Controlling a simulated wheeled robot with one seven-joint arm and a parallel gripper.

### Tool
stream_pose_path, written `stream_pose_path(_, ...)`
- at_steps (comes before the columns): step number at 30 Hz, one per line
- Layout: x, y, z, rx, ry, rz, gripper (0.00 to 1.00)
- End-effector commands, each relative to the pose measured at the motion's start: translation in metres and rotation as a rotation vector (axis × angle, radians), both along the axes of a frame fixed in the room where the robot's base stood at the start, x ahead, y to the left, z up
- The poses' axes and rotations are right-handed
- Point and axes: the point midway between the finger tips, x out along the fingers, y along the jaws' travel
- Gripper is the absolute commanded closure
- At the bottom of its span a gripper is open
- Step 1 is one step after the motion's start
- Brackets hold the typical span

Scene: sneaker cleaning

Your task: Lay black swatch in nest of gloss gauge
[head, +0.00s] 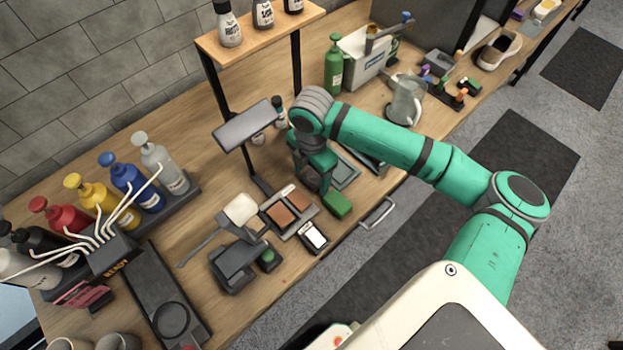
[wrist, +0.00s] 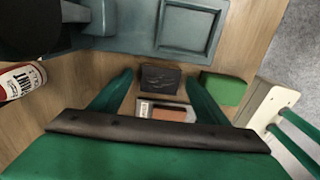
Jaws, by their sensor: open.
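The black swatch (wrist: 160,77) is a small dark block in the wrist view, lying between and beyond my fingertips. In the head view my arm hides it. My gripper (wrist: 160,92) is open above it, with nothing between its fingers. It also shows in the head view (head: 316,182), low over the bench. A blue-grey frame with a square recess (wrist: 187,27) lies beyond the black swatch; the recess looks empty. It shows in the head view (head: 346,172) too, just right of my gripper. I cannot tell for sure that this frame is the gloss gauge.
A tray of brown swatches (head: 288,211) and a white-faced piece (head: 314,237) lie left of my gripper. A green block (head: 337,205) sits close by at the front. A dark device (head: 235,265) stands further left.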

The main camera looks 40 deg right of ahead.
Motion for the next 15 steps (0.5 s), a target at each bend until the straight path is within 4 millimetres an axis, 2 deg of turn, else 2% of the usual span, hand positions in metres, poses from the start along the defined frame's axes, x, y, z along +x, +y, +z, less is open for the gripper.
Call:
stream_pose_path(1,-0.0001,-0.0001,0.0001,0.0,0.0,0.0,0.34)
stream_pose_path(6,-0.0001,-0.0001,0.0002,0.0,0.0,0.0,0.74)
stream_pose_path(15,-0.0001,-0.0002,0.0009,0.0,0.0,0.0,0.75)
